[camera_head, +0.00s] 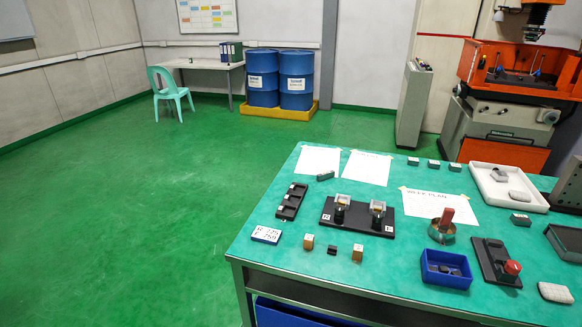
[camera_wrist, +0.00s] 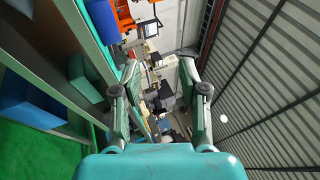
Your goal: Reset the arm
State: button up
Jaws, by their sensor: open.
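My gripper (camera_wrist: 160,92) shows in the wrist view with its two fingers apart and nothing between them. The wrist camera looks sideways across the hall, with the striped ceiling on the right and the green floor (camera_wrist: 22,150) at lower left. My arm and gripper do not show in the head view. No object is in contact with the fingers.
A green-topped table (camera_head: 270,215) fills the lower right of the head view. It carries a black fixture plate (camera_head: 357,222), a blue bin (camera_head: 432,277), a white tray (camera_head: 480,172) and small blocks. An orange machine (camera_head: 475,70) stands behind. Green floor at left is clear.

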jog(key=s+a+n+g+y, duration=0.1)
jog(key=s+a+n+y, duration=0.2)
jog(key=s+n, duration=0.6)
jog(key=s+a+r+n+g+y, duration=0.1)
jog(key=s+a+n+y, duration=0.2)
jog(key=s+n+y, duration=0.3)
jog(key=s+a+r+n+g+y, duration=0.1)
jog(key=s+a+n+y, duration=0.2)
jog(key=s+n, duration=0.8)
jog(key=shift+s+n+y, duration=0.3)
jog(key=shift+n+y, duration=0.1)
jog(key=shift+y, duration=0.3)
